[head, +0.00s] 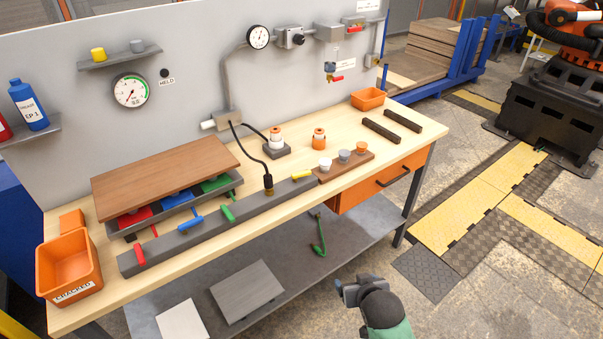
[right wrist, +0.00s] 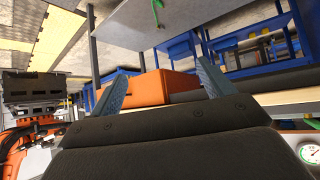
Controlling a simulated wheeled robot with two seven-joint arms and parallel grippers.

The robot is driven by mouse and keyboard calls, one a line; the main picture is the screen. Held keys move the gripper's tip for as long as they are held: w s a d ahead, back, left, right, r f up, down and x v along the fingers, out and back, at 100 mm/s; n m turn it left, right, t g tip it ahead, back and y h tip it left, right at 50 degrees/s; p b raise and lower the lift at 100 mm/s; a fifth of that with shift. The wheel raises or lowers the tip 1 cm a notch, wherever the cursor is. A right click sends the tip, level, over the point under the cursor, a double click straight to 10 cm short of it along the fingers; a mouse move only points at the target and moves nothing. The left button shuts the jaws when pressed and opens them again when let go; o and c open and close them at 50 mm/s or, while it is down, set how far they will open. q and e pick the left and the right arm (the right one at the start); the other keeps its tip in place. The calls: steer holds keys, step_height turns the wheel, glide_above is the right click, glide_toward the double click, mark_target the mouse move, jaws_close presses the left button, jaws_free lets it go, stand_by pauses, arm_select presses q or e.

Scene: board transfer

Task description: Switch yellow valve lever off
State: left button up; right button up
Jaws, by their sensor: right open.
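The yellow valve lever (head: 302,175) is a small yellow handle at the right end of a long grey bar (head: 255,200) on the workbench. It lies about along the bar. Red (head: 139,255), blue (head: 195,219) and green (head: 227,212) levers sit farther left along the bar. My right gripper (head: 346,291) is in front of the bench, below and to the right of the yellow lever and well apart from it. The right wrist view shows its two fingers (right wrist: 160,86) spread and empty. The yellow lever is not seen there. My left gripper is not in view.
A black plug (head: 268,182) with a cable stands on the bar left of the yellow lever. A brown cup holder (head: 343,166) is just right of it. An orange drawer (head: 385,180) hangs under the benchtop.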

steer(key=w+a+r+t+y, duration=0.1)
steer(key=w+a+r+t, duration=0.3)
steer(key=w, duration=0.7)
steer(key=n+t+y, duration=0.2)
steer(key=t+y, duration=0.1)
steer(key=y, duration=0.1)
glide_toward(302, 174)
steer(key=x, duration=0.4)
steer(key=shift+w+a+p, duration=0.1)
steer(key=shift+w+p, duration=0.05)
steer(key=shift+p, duration=0.15)
steer(key=p+x, duration=0.2)
steer(key=x, duration=0.4)
steer(key=shift+w+f, duration=0.1)
steer(key=shift+w, duration=0.15)
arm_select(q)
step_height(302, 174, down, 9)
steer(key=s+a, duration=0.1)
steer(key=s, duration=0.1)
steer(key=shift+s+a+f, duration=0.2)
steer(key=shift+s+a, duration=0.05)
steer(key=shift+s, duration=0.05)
arm_select(e)
steer(key=c, duration=1)
